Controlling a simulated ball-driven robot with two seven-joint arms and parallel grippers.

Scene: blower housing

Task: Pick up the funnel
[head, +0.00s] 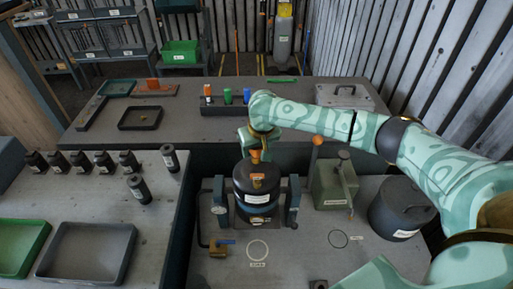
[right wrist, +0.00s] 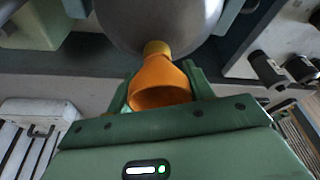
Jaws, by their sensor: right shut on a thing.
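My right gripper (head: 255,148) is over the top of the dark round vessel (head: 256,196) in the middle of the work area. It is shut on the orange funnel (right wrist: 162,85), which shows between its green fingers in the right wrist view. The funnel's wide mouth faces the gripper and its narrow spout points toward a large grey rounded surface (right wrist: 160,20). In the head view only a small orange part of the funnel (head: 256,156) shows under the gripper. Whether the spout touches the vessel I cannot tell. My left gripper is not in view.
Dark uprights (head: 293,200) flank the vessel. A green box (head: 330,186) with an orange-topped lever and a grey lidded pot (head: 400,208) stand to the right. Several black bottles (head: 105,161) and trays (head: 88,252) are on the left table. The front middle surface has free room.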

